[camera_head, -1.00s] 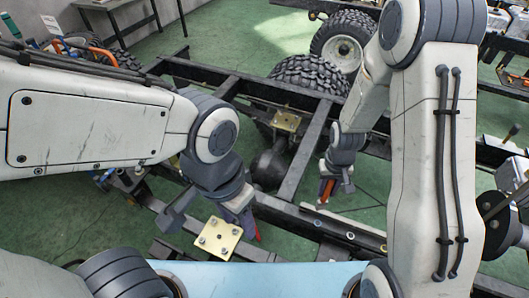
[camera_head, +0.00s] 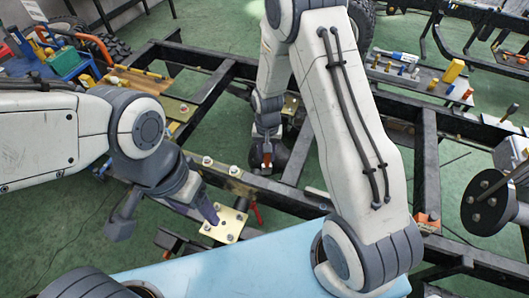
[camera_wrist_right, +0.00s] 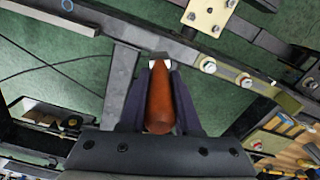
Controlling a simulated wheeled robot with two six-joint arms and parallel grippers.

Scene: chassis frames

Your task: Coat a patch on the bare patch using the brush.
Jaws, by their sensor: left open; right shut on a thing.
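My right gripper (camera_head: 267,155) is shut on the brush, whose reddish-brown wooden handle (camera_wrist_right: 160,103) lies between the dark fingers in the right wrist view. In the head view, the brush and fingers are small, above the chassis frame. A pale tan strip with bolts (camera_head: 225,172) lies on the black rail to the left of the right gripper; it also shows in the right wrist view (camera_wrist_right: 234,75). It may be the bare patch, but I cannot tell for sure. My left gripper (camera_head: 210,213) is open, close over a brass plate.
The bolted brass plate (camera_head: 229,226) sits at the near rail, beside a red-handled part (camera_head: 257,213). Black chassis rails (camera_head: 290,195) cross the green floor. A light blue surface (camera_head: 235,262) lies in front. Trays of tools stand at the back left and back right (camera_head: 415,80).

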